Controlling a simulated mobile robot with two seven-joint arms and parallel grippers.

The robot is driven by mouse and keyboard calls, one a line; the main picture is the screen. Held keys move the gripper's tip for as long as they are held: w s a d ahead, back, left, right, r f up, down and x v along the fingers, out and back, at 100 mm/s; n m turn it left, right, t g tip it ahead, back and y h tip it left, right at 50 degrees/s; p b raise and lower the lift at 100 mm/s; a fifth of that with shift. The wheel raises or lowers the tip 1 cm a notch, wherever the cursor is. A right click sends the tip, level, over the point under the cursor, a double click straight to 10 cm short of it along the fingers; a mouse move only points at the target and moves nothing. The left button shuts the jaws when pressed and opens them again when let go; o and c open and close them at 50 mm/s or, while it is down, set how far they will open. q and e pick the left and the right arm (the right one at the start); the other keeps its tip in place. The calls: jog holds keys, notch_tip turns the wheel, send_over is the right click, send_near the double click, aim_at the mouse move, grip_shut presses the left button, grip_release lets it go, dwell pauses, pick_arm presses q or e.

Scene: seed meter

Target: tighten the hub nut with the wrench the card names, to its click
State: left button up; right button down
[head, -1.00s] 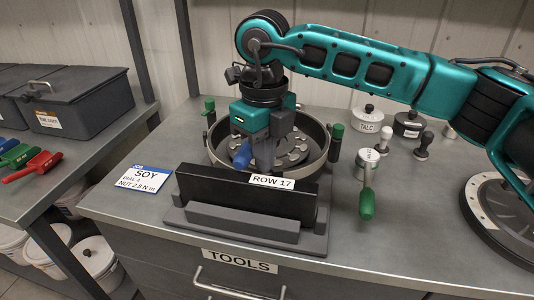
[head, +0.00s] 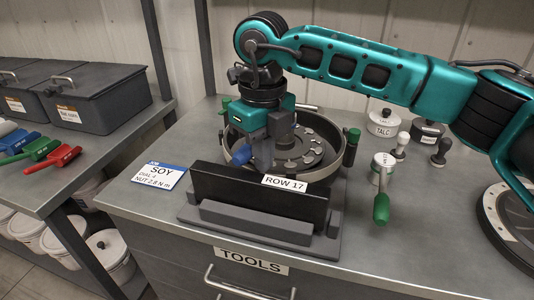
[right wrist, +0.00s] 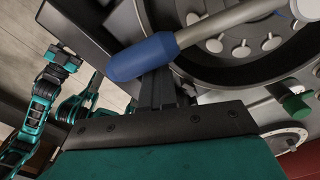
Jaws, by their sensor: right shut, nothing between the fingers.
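My right gripper (head: 263,158) is shut and empty, pointing down over the near left part of the round seed meter (head: 345,165), behind the black ROW 17 plate (head: 240,190). In the right wrist view, a wrench with a blue handle (right wrist: 143,57) and grey shaft (right wrist: 225,25) lies across the meter, in front of the shut fingers (right wrist: 158,88). The hub nut is not clearly visible. The job card (head: 158,175) reads SOY, DIAL 4, NUT 2.8 N m. My left arm's end (right wrist: 65,60) shows small in the wrist view, jaws unclear.
Red (head: 55,159), green and blue-handled items lie on the left bench, beside dark lidded bins (head: 95,98).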

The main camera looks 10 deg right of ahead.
aim_at(246, 147)
jog(key=shift+a, duration=0.25)
jog(key=shift+w+a, duration=0.3)
jog(key=shift+a, duration=0.3)
jog(key=shift+w+a, duration=0.3)
jog(key=shift+a, duration=0.25)
jog(key=shift+a, duration=0.1)
jog(key=shift+w+a+r+p, duration=0.1)
jog(key=shift+w+a+p, duration=0.35)
jog(key=shift+w+a, duration=0.4)
jog(key=shift+a, duration=0.15)
jog(key=shift+w, duration=0.1)
jog(key=shift+w+a+p, duration=0.45)
jog(key=shift+w+a, duration=0.4)
jog(key=shift+w, duration=0.2)
